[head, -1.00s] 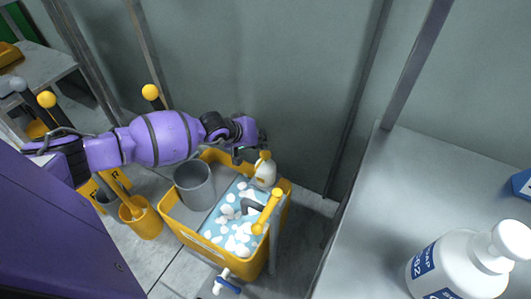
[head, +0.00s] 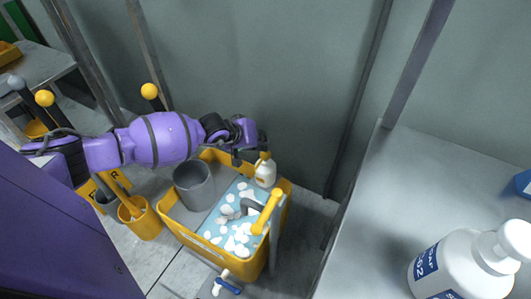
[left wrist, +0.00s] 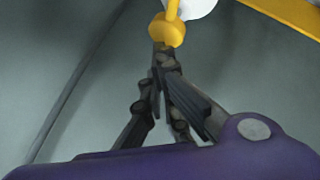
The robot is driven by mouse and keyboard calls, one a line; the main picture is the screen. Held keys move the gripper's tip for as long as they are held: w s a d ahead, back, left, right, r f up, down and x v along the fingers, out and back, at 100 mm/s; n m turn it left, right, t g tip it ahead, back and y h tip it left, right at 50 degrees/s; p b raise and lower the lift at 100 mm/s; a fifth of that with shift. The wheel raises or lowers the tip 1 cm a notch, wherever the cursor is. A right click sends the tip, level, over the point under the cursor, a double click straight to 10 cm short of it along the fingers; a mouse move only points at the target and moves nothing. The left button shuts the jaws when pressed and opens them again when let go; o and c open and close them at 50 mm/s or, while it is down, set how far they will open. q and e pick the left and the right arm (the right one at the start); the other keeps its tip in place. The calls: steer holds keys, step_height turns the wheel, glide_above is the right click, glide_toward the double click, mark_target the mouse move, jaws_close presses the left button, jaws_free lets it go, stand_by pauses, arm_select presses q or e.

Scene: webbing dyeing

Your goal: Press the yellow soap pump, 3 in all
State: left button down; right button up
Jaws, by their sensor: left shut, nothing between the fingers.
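The yellow soap pump (head: 264,156) tops a small white bottle (head: 265,174) at the back right corner of the yellow tub. My left gripper (head: 254,156) is shut and empty, close beside the pump and partly in front of it. In the left wrist view the pump's yellow head (left wrist: 167,32) lies just beyond the shut fingertips (left wrist: 165,62), with part of the white bottle (left wrist: 200,8) behind. I cannot tell whether the fingers touch the pump or whether it is pressed down. My right gripper is out of view.
The yellow tub (head: 190,243) holds blue liquid with white foam, beside a grey bucket (head: 194,184). A yellow-handled tap (head: 266,212) rises at its right. A large white soap bottle (head: 460,265) stands on the grey counter (head: 375,205). A yellow bucket (head: 145,222) stands left.

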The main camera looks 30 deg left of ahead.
arm_select(q)
steer(key=shift+f, duration=0.2)
steer(key=shift+f, duration=0.15)
steer(key=shift+f+b, duration=0.2)
steer(key=shift+b, duration=0.2)
steer(key=shift+f, duration=0.2)
stand_by(0.3)
steer(key=shift+s+f+b, duration=0.1)
steer(key=shift+f+b, duration=0.25)
stand_by(0.3)
